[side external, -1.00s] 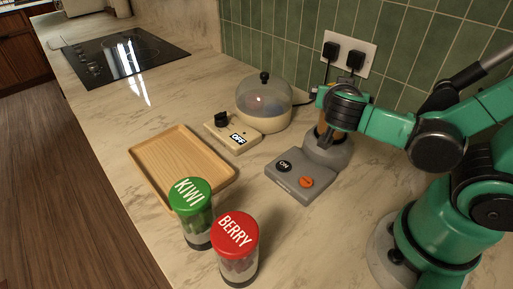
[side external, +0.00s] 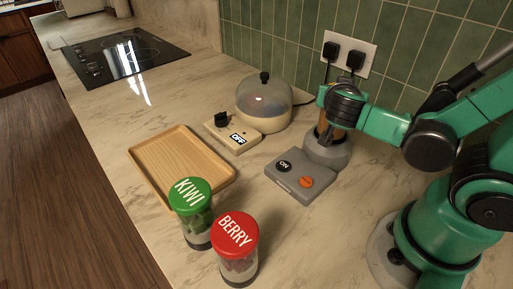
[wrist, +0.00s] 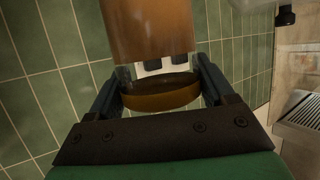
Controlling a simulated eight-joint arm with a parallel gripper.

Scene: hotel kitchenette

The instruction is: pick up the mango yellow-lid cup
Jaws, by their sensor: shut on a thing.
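The mango cup shows in the wrist view as a clear cup with orange contents (wrist: 150,30) and a yellow-brown lid (wrist: 160,98). My gripper (wrist: 160,75) has a finger on each side of it, near the lid, and is shut on it. In the side view, my gripper (side external: 338,97) is over the grey blender base (side external: 328,155) at the right. Only a strip of the orange cup (side external: 324,132) shows there below my gripper.
A green-lid KIWI cup (side external: 190,215) and a red-lid BERRY cup (side external: 235,250) stand in front. A wooden tray (side external: 150,155), a domed cooker (side external: 264,115) with an OFF switch box (side external: 215,133) and a black hob (side external: 125,57) lie left. Plugs (side external: 343,55) sit on the tiled wall behind.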

